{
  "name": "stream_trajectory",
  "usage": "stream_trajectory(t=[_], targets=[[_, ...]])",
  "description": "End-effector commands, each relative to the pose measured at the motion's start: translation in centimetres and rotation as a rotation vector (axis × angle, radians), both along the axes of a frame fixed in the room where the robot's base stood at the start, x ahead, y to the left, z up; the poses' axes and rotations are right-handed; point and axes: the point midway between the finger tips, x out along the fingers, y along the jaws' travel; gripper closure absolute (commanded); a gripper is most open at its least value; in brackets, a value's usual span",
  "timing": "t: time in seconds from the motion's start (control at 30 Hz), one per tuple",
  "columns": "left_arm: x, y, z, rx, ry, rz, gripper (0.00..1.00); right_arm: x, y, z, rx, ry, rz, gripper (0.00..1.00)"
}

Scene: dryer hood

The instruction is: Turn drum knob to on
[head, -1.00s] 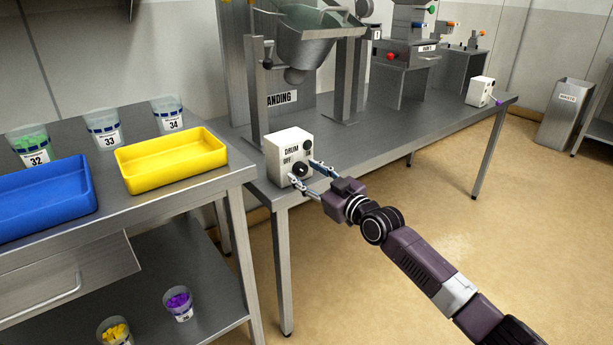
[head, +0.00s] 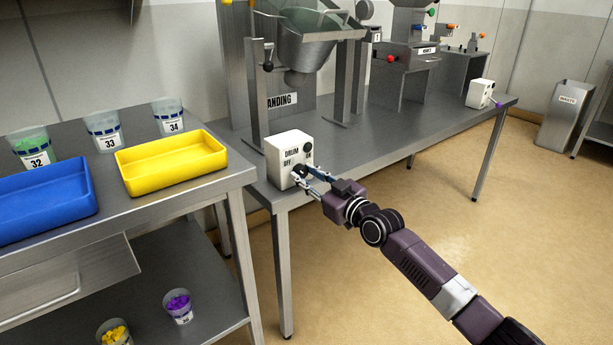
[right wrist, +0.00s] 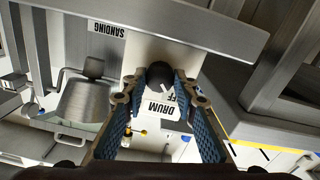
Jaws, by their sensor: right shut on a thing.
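The white drum control box (head: 284,152), labelled DRUM and OFF, stands on the near left corner of the steel bench. Its black drum knob is on the box's front, low down, largely hidden by the fingers in the head view; the round dark knob (right wrist: 160,74) shows between the fingers in the right wrist view. My right gripper (head: 300,177) is shut on the knob, one finger on each side of it. A second dark round part (head: 308,150) sits higher on the box's face. My left gripper is not in view.
The steel bench (head: 400,140) carries a tilting metal drum (head: 300,40) behind the box and another white box (head: 480,93) at the far right. A table with a yellow tray (head: 170,160) and a blue tray (head: 40,205) stands at the left.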

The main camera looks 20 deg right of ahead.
Motion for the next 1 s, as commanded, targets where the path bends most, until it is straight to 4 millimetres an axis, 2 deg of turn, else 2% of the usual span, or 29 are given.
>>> stream_trajectory(t=[0.27,1.0], targets=[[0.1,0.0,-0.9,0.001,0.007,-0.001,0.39,0.0,0.0,-0.1,0.179,0.067,0.000,0.98],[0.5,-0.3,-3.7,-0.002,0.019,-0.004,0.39,0.0,0.0,-0.1,0.840,0.307,0.000,0.98]])
